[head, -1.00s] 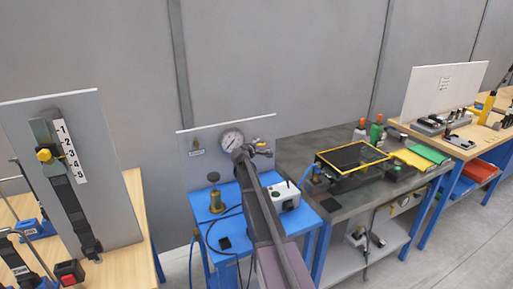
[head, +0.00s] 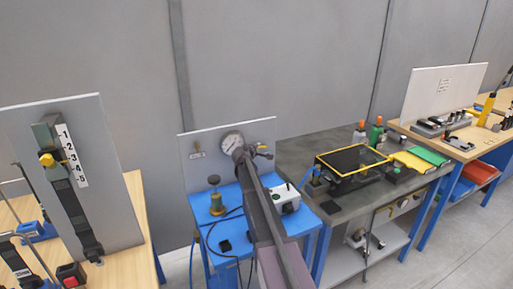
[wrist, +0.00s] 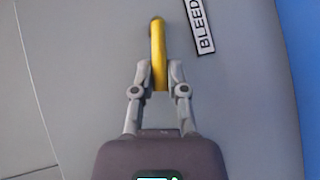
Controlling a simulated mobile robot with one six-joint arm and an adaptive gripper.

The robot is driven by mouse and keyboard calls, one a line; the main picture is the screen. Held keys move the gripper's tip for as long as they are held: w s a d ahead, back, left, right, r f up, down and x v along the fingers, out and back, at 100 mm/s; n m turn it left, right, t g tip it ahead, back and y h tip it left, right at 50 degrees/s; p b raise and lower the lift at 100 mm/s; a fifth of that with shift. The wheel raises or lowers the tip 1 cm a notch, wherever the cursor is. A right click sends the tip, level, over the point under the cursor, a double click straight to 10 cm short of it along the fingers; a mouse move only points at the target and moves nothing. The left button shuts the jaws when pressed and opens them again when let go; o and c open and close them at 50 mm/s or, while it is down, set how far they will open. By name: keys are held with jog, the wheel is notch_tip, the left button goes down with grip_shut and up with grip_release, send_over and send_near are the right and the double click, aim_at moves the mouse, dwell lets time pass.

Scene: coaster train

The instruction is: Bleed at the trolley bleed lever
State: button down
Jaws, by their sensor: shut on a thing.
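The yellow bleed lever (wrist: 158,50) stands long and narrow between my fingers in the wrist view. My gripper (wrist: 159,77) is shut on it, one finger on each side. A white label reading BLEED (wrist: 200,22) is on the grey panel beside the lever. In the head view, my arm reaches the upright panel (head: 215,150) at the trolley, and a small yellow piece (head: 262,147) shows just right of the arm's end. The fingertips are mostly hidden there. A round gauge (head: 232,141) sits just above my arm's end.
The blue trolley top (head: 230,208) carries a brass-coloured cylinder (head: 216,203), a white box (head: 287,200) and dark hoses. A panel with a numbered scale (head: 72,155) stands at left. A grey bench (head: 310,150) with a yellow-framed screen is at right.

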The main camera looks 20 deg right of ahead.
jog(key=shift+d+r+m+g+y+p, duration=0.2)
jog(key=shift+r+m+y+p, duration=0.25)
jog(key=shift+p, duration=0.6)
jog(key=shift+d+r+m+g+y+p, duration=0.1)
jog(key=shift+r+m+g+y+p, duration=0.3)
jog(key=shift+p, duration=0.65)
jog(key=m+y+p, duration=0.1)
jog(key=y+p, duration=0.1)
jog(key=d+r+m+y+p, duration=0.1)
jog(key=y+p, duration=0.1)
jog(key=p, duration=0.1)
jog(key=shift+d+r, duration=0.2)
jog(key=y+p, duration=0.1)
jog(key=d+m+y+p, duration=0.1)
jog(key=shift+d+r+g+y, duration=0.15)
jog(key=shift+r+g+y, duration=0.15)
jog(key=shift+g+y, duration=0.1)
jog(key=shift+d+m+y, duration=0.45)
jog(key=shift+m+y, duration=0.05)
jog(key=shift+y, duration=0.4)
jog(key=shift+d+m+y, duration=0.45)
jog(key=shift+y, duration=0.4)
jog(key=c, duration=0.7)
grip_release()
jog(key=shift+o, duration=0.2)
jog(key=shift+a, duration=0.15)
